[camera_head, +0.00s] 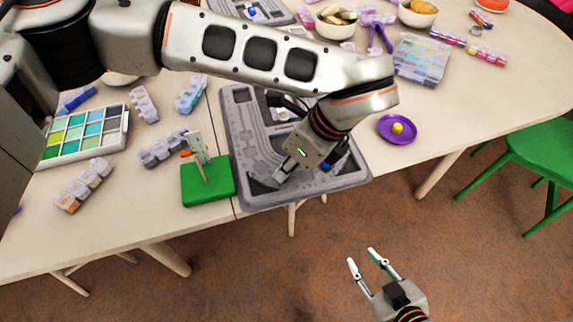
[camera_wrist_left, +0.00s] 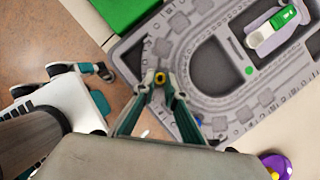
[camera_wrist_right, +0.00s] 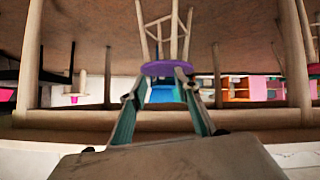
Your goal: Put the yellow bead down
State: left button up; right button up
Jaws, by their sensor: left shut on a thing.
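A small yellow bead (camera_wrist_left: 160,77) with a dark hole is held between the fingertips of my left gripper (camera_wrist_left: 160,80) in the left wrist view. In the head view my left gripper (camera_head: 282,174) is over the front part of the grey bead board (camera_head: 240,130); the bead it holds is hidden there. The bead's exact height above the board cannot be told. Another yellow bead (camera_head: 397,128) lies on a purple dish (camera_head: 397,138) right of the board. My right gripper (camera_head: 365,258) is open and empty, in front of the table over the floor.
A green block (camera_head: 208,192) with upright pieces stands left of the board. A paint palette (camera_head: 85,135) and several bead strips (camera_head: 163,147) lie further left. A clear bead box (camera_head: 421,58) and bowls (camera_head: 336,25) are at the back. The right tabletop is mostly clear.

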pick_arm(q)
jog(key=shift+f, duration=0.35)
pick_arm(e)
jog(key=shift+w, duration=0.1)
